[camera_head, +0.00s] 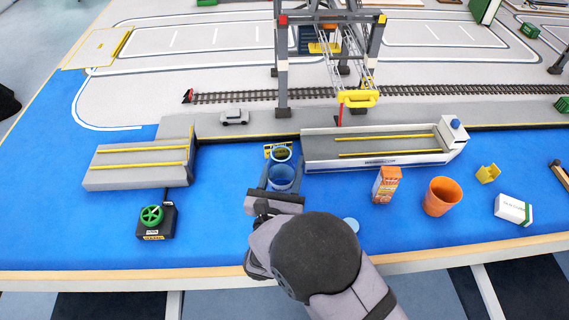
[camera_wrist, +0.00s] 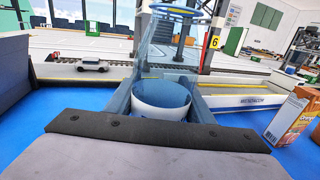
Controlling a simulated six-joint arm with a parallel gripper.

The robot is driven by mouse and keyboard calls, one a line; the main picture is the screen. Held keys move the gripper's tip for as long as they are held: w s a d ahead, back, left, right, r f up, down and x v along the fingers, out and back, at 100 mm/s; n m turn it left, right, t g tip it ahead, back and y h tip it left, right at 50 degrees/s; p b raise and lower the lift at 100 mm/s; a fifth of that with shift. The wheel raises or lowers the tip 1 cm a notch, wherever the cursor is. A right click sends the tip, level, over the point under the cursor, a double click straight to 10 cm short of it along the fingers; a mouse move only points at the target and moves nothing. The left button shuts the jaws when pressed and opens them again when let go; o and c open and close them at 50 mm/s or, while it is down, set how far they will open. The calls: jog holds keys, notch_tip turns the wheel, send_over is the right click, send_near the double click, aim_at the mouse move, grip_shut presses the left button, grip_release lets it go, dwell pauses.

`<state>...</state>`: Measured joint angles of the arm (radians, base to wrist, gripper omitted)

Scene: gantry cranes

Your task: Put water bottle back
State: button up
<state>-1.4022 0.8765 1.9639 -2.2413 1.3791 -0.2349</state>
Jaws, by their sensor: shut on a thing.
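The water bottle appears as a translucent blue round vessel (camera_head: 282,178) between the fingers of my gripper (camera_head: 282,170) in the head view. It also shows between the fingers in the wrist view (camera_wrist: 162,94), with a whitish near part. The bottle's lower part is hidden by my gripper.
The barge (camera_head: 390,160) lies beyond to the right, under the gantry crane (camera_head: 284,60). A grey dock (camera_head: 135,176) and green-wheeled box (camera_head: 155,222) are left.

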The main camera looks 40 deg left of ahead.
aim_at(279, 189)
jog(key=shift+f, duration=0.15)
jog(key=o, duration=1.2)
jog(key=shift+o, duration=0.2)
jog(key=shift+r, duration=0.2)
jog(key=b+v, duration=0.2)
jog(key=v, duration=1)
